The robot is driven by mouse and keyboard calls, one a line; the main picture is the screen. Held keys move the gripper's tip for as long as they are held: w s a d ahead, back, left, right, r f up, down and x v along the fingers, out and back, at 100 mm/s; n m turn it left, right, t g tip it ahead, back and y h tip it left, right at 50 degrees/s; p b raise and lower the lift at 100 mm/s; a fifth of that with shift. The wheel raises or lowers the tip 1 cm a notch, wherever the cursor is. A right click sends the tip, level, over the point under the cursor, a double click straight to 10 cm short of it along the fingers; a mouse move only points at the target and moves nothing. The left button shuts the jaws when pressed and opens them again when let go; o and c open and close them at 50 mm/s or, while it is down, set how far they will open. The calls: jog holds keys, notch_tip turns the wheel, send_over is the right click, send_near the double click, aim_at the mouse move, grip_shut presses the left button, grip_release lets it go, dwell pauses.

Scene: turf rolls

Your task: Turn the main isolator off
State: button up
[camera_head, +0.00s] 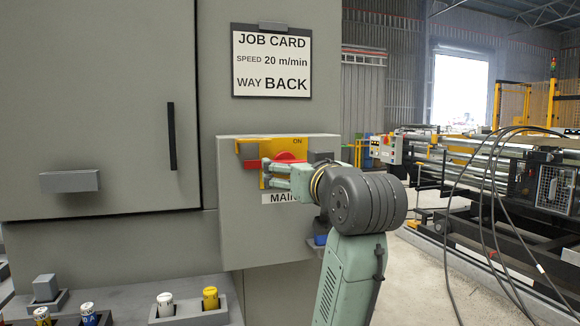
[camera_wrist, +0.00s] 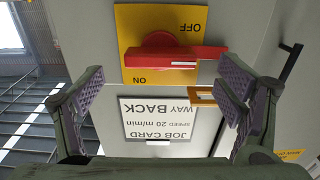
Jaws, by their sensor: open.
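The main isolator has a red handle (camera_wrist: 165,58) on a yellow plate (camera_wrist: 130,30), seen upside down in the wrist view. OFF is at one corner and ON at the opposite one. The handle's bar lies level, its end at the right of the wrist view. In the head view, the red handle (camera_head: 288,158) is partly hidden behind my gripper (camera_head: 267,173). The gripper also shows in the wrist view (camera_wrist: 162,88), its fingers wide apart with nothing between the pads. The right finger is near the bar's end; I cannot tell if they touch.
A small orange frame (camera_wrist: 203,95) juts out beside the handle. The isolator box (camera_head: 240,230) is on a grey cabinet (camera_head: 90,90), below a job card (camera_head: 271,62). Several pegs, including a yellow one (camera_head: 210,298), stand on the ledge. Cables (camera_head: 490,210) hang at the right.

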jog(key=v, duration=0.6)
jog(key=shift+s, duration=0.3)
